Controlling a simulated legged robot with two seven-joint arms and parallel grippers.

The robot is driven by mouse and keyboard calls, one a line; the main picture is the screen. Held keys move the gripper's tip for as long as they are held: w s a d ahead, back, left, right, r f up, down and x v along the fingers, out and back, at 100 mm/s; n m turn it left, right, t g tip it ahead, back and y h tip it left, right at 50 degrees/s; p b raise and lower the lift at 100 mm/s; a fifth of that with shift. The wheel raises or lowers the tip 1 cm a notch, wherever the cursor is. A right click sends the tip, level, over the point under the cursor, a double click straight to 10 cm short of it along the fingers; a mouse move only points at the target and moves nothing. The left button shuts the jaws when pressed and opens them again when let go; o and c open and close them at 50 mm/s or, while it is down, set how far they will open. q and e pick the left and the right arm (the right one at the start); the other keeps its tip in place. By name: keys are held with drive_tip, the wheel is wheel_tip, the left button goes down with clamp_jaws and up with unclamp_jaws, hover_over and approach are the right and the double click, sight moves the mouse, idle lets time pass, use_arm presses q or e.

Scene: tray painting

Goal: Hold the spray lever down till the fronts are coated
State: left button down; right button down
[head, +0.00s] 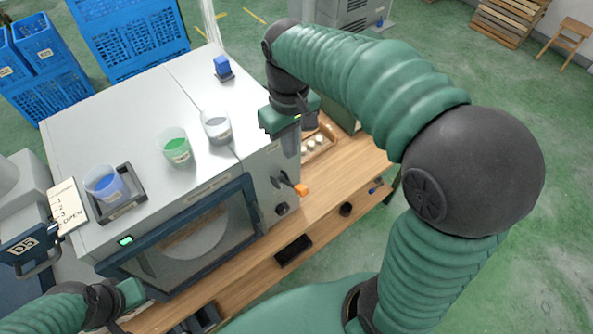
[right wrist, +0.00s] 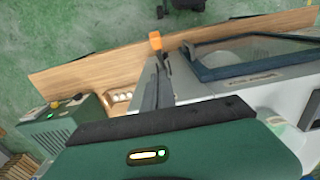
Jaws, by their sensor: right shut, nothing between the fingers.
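The spray lever, a dark stem with an orange tip (head: 301,190), sticks out of the right side of the grey cabinet (head: 185,90). Its orange tip also shows in the right wrist view (right wrist: 155,41), just beyond my fingertips. My right gripper (head: 292,152) is shut and empty, pointing down above the lever; I cannot tell whether it touches it. Behind the cabinet's dark-framed window (head: 190,262) are a pale round plate (head: 206,240) and a brownish strip; the coating on the fronts cannot be made out. My left gripper (head: 140,294) is at lower left, its fingers unclear.
Cups of blue (head: 104,184), green (head: 175,147) and grey (head: 216,127) liquid stand on the cabinet top, with a blue cube (head: 222,65). A wooden bench (head: 345,175) runs along the right, holding a tray with small white round things (head: 318,140). A dark knob (head: 282,209) sits below the lever.

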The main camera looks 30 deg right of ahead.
sight(297, 185)
drive_tip(key=s+f, duration=0.1)
drive_tip(key=f, duration=0.1)
drive_tip(key=s+f+p, duration=0.1)
drive_tip(key=f, duration=0.2)
drive_tip(key=s+f, duration=0.1)
drive_tip(key=f, duration=0.1)
drive_tip(key=shift+s+d+f+p, duration=0.1)
drive_tip(key=shift+f+p, duration=0.2)
drive_tip(key=shift+p, duration=0.1)
drive_tip(key=shift+f, duration=0.25)
drive_tip(key=shift+w, duration=0.25)
